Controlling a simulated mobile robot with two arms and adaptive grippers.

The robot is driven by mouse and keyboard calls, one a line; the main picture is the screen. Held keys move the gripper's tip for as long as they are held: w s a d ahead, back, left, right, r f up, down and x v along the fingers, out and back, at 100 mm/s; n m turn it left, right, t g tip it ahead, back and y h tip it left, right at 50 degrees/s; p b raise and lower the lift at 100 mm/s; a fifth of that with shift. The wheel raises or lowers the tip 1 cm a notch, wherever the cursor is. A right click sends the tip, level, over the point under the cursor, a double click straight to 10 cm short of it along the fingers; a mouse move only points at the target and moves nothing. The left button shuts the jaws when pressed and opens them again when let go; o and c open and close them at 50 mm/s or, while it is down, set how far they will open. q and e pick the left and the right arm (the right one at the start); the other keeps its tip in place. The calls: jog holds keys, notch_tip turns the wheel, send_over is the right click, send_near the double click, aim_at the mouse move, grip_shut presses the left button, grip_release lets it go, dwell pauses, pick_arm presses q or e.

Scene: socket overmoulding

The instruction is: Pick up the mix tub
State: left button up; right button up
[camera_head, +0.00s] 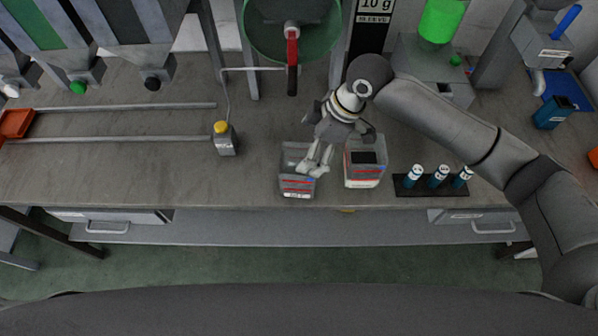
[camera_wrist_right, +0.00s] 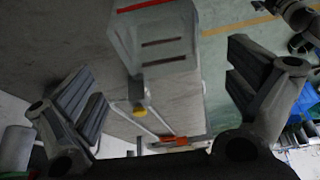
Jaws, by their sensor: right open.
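Two clear open-topped tubs with red lines stand near the bench's front edge in the head view. The right tub (camera_head: 364,179) has something dark inside. I cannot tell from the labels which is the mix tub. My right gripper (camera_head: 315,169) is open, its fingers over the right side of the left tub. In the right wrist view, a clear tub (camera_wrist_right: 155,45) with a red line shows between the spread fingers of my right gripper (camera_wrist_right: 163,70). My left gripper is not in view.
A black rack (camera_head: 432,190) with blue vials stands right of the tubs. A yellow-capped bottle (camera_head: 225,142) stands to the left. A green hopper with a red-handled valve (camera_head: 292,55) hangs behind. The bench between bottle and left tub is clear.

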aim_at(293, 184)
jog(key=p+x, duration=0.2)
jog(key=x, duration=0.6)
jog(key=shift+d, duration=0.15)
jog(key=c, duration=1.3)
jog(key=shift+o, duration=0.2)
jog(key=shift+w+r, duration=0.1)
jog(key=shift+r, duration=0.05)
